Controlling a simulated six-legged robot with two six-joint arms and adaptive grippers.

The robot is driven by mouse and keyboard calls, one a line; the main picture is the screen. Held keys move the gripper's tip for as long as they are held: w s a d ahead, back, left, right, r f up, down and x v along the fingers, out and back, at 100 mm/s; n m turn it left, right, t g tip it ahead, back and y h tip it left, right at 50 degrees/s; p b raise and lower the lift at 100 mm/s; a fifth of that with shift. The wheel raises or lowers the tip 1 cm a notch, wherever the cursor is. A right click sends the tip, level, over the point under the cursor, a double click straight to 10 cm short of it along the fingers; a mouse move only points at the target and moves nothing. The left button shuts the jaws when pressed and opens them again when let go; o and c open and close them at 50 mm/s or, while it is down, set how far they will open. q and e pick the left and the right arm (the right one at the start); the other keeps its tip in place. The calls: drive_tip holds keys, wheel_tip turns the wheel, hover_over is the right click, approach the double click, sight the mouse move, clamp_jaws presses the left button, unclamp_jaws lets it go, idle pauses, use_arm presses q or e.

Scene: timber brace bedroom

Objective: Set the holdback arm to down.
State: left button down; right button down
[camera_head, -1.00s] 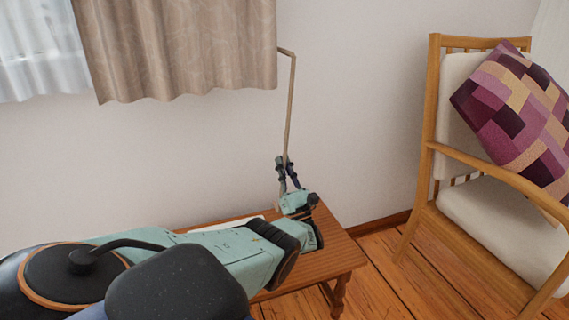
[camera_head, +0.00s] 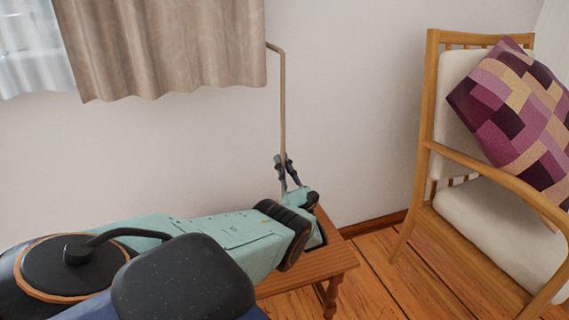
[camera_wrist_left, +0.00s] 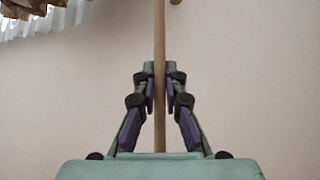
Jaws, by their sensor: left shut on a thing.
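The holdback arm (camera_head: 282,110) is a thin tan rod on the wall beside the curtain. It bends at the top towards the curtain and hangs straight down in the head view. My left gripper (camera_head: 284,160) is shut on the rod near its lower end, with a finger on each side. In the left wrist view the rod (camera_wrist_left: 159,40) runs upright between the fingertips of the gripper (camera_wrist_left: 160,75). The rod's lowest end is hidden behind my gripper. My right gripper does not show.
A beige curtain (camera_head: 165,50) hangs at upper left. A wooden table (camera_head: 325,265) stands under my left arm. A wooden chair (camera_head: 432,130) with a patchwork cushion (camera_head: 520,115) stands at right. Bare floor (camera_head: 390,285) lies between table and chair.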

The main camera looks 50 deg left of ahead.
use_arm(q)
drive_tip(key=shift+w+r+t, duration=0.2)
drive_tip(key=shift+w+t, duration=0.05)
drive_tip(key=shift+t, duration=0.05)
drive_tip(key=c, duration=1.5)
unclamp_jaws()
drive_tip(key=shift+f, duration=0.15)
drive_tip(key=shift+o, duration=0.5)
drive_tip(key=shift+d, duration=0.1)
wheel_tip(320, 180, up, 10)
